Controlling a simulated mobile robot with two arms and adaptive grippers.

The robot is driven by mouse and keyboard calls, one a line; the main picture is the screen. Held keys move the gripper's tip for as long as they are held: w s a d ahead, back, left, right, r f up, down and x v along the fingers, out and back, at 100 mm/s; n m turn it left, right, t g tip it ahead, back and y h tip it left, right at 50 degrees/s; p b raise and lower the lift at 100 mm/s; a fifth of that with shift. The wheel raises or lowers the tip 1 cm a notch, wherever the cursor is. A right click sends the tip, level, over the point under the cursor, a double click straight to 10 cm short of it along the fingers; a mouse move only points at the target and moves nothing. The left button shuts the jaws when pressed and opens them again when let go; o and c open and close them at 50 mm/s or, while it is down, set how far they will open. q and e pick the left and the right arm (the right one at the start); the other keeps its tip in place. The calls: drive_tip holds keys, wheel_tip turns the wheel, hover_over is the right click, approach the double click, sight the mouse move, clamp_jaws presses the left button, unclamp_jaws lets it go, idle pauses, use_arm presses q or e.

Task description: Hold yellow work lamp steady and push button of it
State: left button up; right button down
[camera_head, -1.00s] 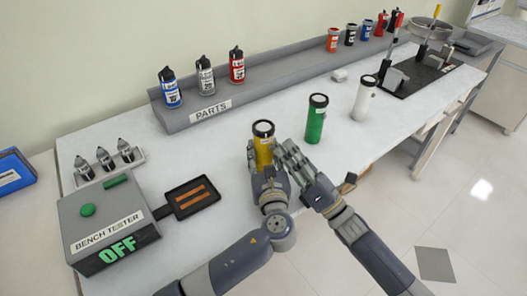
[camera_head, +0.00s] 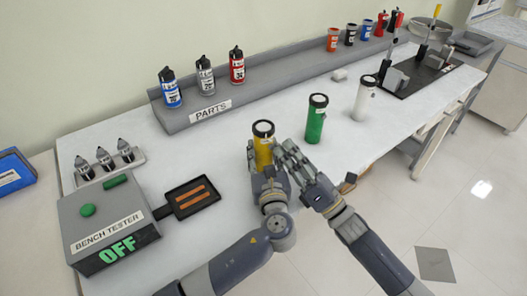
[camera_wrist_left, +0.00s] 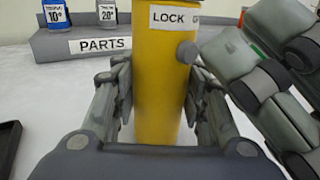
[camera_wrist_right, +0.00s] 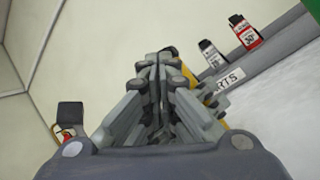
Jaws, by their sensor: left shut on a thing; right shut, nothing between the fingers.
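The yellow work lamp (camera_head: 263,150) stands upright on the bench, with a dark round top. In the left wrist view the lamp (camera_wrist_left: 155,85) carries a white "LOCK" label and a grey round button (camera_wrist_left: 187,52) on its right side. My left gripper (camera_head: 262,172) is shut on the lamp, its fingers on both sides of the body. My right gripper (camera_head: 284,152) is shut and empty, close to the lamp's right side. In the left wrist view its fingers are just right of the button. Whether they touch it cannot be told.
A green lamp (camera_head: 316,119) and a white lamp (camera_head: 363,99) stand to the right. The bench tester (camera_head: 110,222), reading OFF, and its dark tray (camera_head: 188,197) are at the left. The parts shelf (camera_head: 235,97) with bottles runs along the back.

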drive_tip(key=shift+w+a, duration=0.1)
idle(0.3)
drive_tip(key=shift+w+a, duration=0.2)
drive_tip(key=shift+w, duration=0.05)
drive_tip(key=shift+w+a, duration=0.15)
idle(0.6)
drive_tip(key=shift+s+d, duration=0.45)
drive_tip(key=shift+s, duration=0.05)
drive_tip(key=s+d, duration=0.4)
drive_tip(key=shift+s, duration=0.25)
idle(0.4)
